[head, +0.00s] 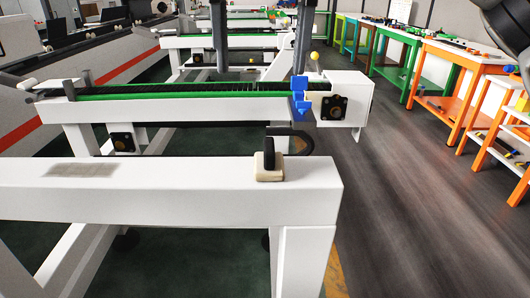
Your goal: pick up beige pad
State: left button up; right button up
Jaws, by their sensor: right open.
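A small beige pad (269,173) sits on top of the white beam (170,190) in the foreground, near the beam's right end. A black curved handle-like piece (296,134) rises from it. My right gripper (524,68) is at the upper right edge, mostly cut off by the frame. It is open, high up and well apart from the pad, with nothing seen in it. My left gripper is not in view.
Behind the pad stands a white rack with a green strip (190,95) and a blue block (299,98) at its right end. Orange and green workbenches (447,62) line the right side. The dark floor (410,210) between is clear.

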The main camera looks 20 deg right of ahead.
send_near(269, 144)
jog(key=shift+h, duration=0.3)
notch_tip(269, 144, down, 5)
jog(key=shift+w+a+f, duration=0.15)
jog(key=shift+f, duration=0.1)
jog(key=shift+w+f, duration=0.15)
jog(key=shift+f, duration=1.25)
jog(key=shift+w+f, duration=0.15)
jog(key=shift+f, duration=1.3)
jog(key=c, duration=1.1)
